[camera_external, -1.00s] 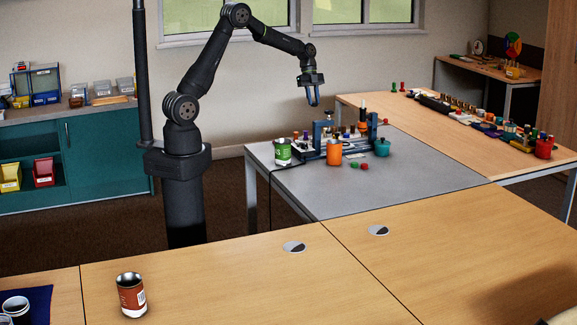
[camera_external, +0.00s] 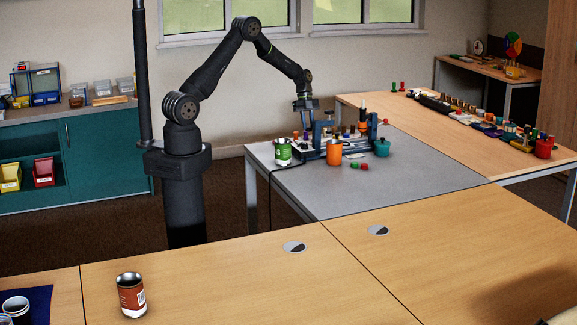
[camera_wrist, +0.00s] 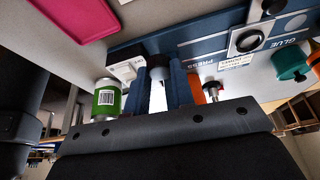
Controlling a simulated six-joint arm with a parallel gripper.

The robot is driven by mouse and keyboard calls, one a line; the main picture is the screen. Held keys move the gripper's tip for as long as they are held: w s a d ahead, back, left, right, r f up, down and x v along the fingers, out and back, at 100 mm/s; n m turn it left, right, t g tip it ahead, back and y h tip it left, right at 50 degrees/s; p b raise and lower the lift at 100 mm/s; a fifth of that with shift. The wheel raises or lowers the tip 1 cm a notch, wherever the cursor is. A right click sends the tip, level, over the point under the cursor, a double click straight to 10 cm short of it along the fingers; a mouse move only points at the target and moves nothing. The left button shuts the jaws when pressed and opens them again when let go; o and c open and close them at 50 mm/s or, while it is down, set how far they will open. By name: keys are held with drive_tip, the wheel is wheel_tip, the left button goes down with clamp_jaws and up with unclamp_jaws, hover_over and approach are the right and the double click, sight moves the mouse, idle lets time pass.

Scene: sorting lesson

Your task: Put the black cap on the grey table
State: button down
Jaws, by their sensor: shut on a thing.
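My gripper (camera_external: 306,112) is low over the back left of the blue work station on the grey table (camera_external: 410,178). In the wrist view, my gripper's two blue fingers (camera_wrist: 160,78) are close together around a small dark round thing (camera_wrist: 158,62), which looks like the black cap. Only part of it shows between the fingers. In the external view the cap is too small and too hidden to make out.
A green can (camera_external: 282,152) stands left of my gripper, an orange cylinder (camera_external: 334,152) in front of the station and a teal pot (camera_external: 382,147) to its right. Small red and green pieces (camera_external: 359,165) lie in front. The front of the grey table is clear.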

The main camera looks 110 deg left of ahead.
wheel_tip(320, 180, down, 8)
idle(0.4)
drive_tip(key=shift+f, duration=0.15)
drive_tip(key=c, duration=1.2)
unclamp_jaws()
drive_tip(key=shift+c, duration=0.2)
drive_tip(key=v, duration=1.2)
